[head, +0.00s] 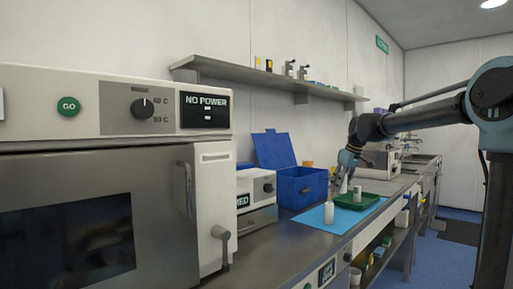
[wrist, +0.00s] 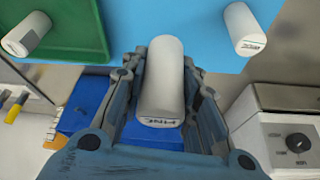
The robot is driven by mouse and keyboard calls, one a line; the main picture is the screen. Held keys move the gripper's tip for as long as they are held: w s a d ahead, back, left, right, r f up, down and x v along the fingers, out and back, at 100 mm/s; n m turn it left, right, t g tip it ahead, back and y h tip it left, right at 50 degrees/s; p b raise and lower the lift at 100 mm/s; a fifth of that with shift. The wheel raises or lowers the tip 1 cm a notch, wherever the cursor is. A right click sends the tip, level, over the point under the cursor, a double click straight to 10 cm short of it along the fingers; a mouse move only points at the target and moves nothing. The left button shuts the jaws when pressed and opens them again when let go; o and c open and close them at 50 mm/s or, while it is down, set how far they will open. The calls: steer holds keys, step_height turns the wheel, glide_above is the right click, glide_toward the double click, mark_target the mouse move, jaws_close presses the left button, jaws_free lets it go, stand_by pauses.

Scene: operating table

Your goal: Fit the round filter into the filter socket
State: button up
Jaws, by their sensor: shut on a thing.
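My gripper (head: 344,178) is shut on a white round filter (wrist: 162,85), a cylinder that lies lengthwise between the two fingers in the wrist view (wrist: 160,95). Its near end has dark lettering that seems to read "FINE". In the head view the held filter (head: 343,186) shows small below the fingers, over the area of the green tray. A similar white cylinder (wrist: 28,33) stands on the green tray, and another (wrist: 245,30) stands on the blue mat. I cannot make out the filter socket in either view.
The green tray (head: 372,204) rests on the blue mat (head: 310,219). An open blue box (head: 300,188) and a small white device with a knob (head: 257,187) stand behind. A large oven-like unit marked "NO POWER" (head: 205,110) fills the left. A wall shelf (head: 230,66) hangs above.

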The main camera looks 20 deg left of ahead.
steer(key=shift+f, duration=4.95)
steer(key=shift+f, duration=0.1)
steer(key=o, duration=1.1)
steer(key=v, duration=1.2)
steer(key=shift+s, duration=0.1)
